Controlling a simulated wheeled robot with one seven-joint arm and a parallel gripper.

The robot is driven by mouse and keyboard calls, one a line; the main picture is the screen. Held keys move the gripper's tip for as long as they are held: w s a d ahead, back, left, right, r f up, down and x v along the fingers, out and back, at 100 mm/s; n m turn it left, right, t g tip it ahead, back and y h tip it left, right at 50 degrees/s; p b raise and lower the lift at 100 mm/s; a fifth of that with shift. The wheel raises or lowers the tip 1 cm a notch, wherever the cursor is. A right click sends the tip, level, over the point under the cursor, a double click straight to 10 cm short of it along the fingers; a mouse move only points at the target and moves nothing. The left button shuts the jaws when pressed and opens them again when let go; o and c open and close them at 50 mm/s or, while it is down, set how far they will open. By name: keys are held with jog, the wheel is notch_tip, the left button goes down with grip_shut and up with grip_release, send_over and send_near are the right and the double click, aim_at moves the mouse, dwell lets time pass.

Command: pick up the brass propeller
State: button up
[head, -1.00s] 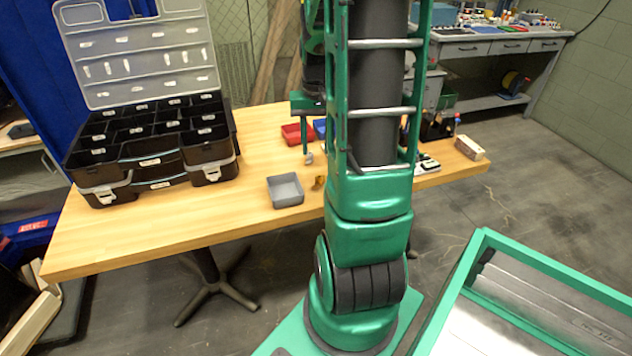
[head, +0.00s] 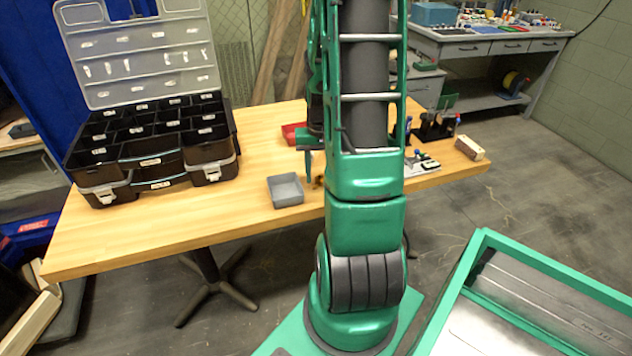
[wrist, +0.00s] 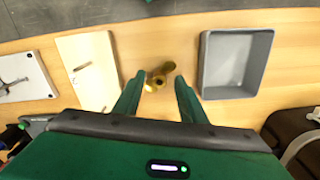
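The brass propeller (wrist: 158,77) lies on the wooden table, between the ends of my gripper's two fingers in the wrist view. In the head view it is a small brass spot (head: 319,181), mostly hidden by my gripper and arm. My gripper (wrist: 152,84) is open, with a green finger on each side of the propeller and visible gaps to it. In the head view my gripper (head: 308,176) points down just above the table beside the grey tray. I cannot tell the exact height of the fingertips above the table.
The empty grey tray (wrist: 205,75) is right of the propeller in the wrist view. A pale slotted board (wrist: 86,70) is on the left. In the head view, an open black organizer case (head: 150,178) stands on the left and a red bin (head: 294,127) sits behind.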

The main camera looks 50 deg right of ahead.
grip_shut()
jog(key=shift+r, duration=0.1)
jog(key=shift+r, duration=0.5)
notch_tip(320, 180, up, 3)
jog(key=shift+w+f, duration=0.1)
jog(key=s+a+r, duration=0.3)
jog(key=a+r, duration=0.4)
jog(key=a, duration=0.4)
jog(key=shift+s+a, duration=0.15)
